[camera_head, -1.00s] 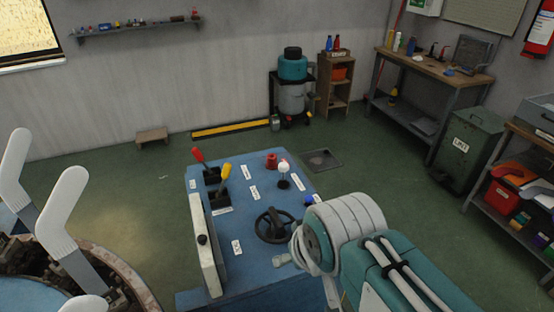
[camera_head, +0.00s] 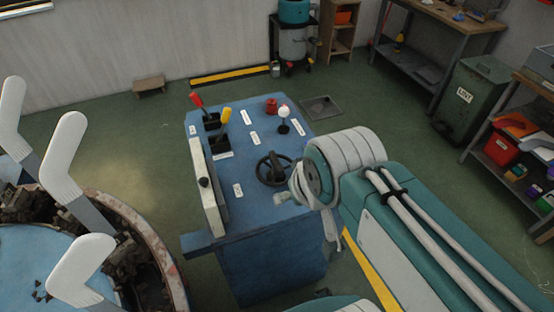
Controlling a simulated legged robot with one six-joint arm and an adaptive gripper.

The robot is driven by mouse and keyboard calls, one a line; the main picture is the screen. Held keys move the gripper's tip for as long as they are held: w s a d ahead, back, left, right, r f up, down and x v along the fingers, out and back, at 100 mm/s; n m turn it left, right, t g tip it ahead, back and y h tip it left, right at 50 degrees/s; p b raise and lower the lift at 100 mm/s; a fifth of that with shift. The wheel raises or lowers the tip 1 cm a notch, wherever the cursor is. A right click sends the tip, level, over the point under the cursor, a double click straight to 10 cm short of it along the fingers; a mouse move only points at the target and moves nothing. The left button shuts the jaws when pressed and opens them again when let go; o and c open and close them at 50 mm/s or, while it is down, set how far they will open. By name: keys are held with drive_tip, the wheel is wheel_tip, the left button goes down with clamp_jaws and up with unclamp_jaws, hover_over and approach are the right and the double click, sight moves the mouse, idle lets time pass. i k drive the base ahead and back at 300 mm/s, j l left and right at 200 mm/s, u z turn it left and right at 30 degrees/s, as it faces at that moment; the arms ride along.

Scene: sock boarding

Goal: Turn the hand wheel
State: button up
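The hand wheel (camera_head: 262,178) is a small dark spoked wheel with a handle knob. It sits near the front right of the top of a blue control console (camera_head: 250,199). My arm, teal and white, comes in from the lower right. Only a small pale part of my gripper (camera_head: 284,197) shows, just right of and in front of the wheel in the picture. The rest of it is hidden by my own wrist, so I cannot see its fingers or whether it touches the wheel.
The console also carries a red lever (camera_head: 197,101), a yellow lever (camera_head: 225,117), a red knob (camera_head: 271,106) and a white-knobbed stick (camera_head: 283,115). A round machine with white sock-shaped forms (camera_head: 63,150) stands at left. A green bin (camera_head: 473,96) and shelf stand at right. Floor behind the console is mostly clear.

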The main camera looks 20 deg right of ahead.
sight(278, 171)
drive_tip(key=k+j+z, duration=0.25)
drive_tip(key=j+z, duration=0.1)
drive_tip(key=z, duration=0.15)
drive_tip(key=k+j+z, duration=0.1)
drive_tip(key=j+z, duration=0.15)
drive_tip(key=i+j, duration=0.2)
